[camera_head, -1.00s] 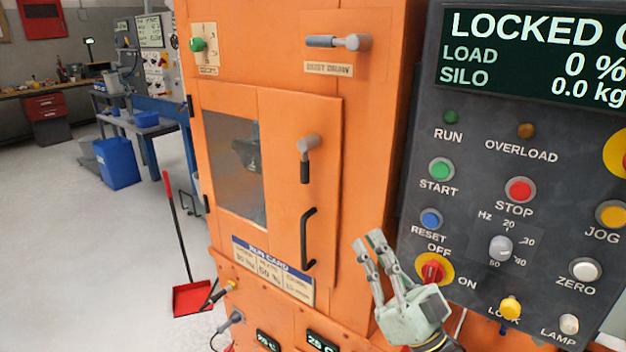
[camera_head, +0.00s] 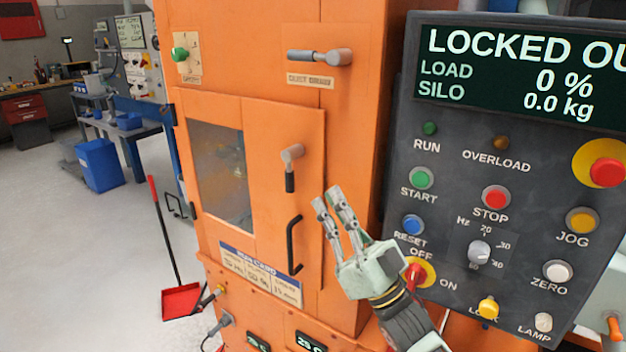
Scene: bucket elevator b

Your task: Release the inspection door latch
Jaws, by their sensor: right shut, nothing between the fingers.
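The orange inspection door (camera_head: 262,150) is closed, with a window on its left side. Its latch (camera_head: 291,167) is a grey pivot with a black grip hanging straight down. A black pull handle (camera_head: 293,245) is fixed below the latch. My right gripper (camera_head: 327,197) is shut and empty, its fingers pointing up and left. In the picture it is right of the pull handle and below and right of the latch, apart from both. My left gripper is not in view.
The control panel (camera_head: 455,120) on the right reads LOCKED OUT, load 0 %, silo 0.0 kg. A second horizontal handle (camera_head: 320,57) is above the door. A red dustpan (camera_head: 182,301) stands on the floor at left. The grey floor (camera_head: 90,260) on the left is mostly clear.

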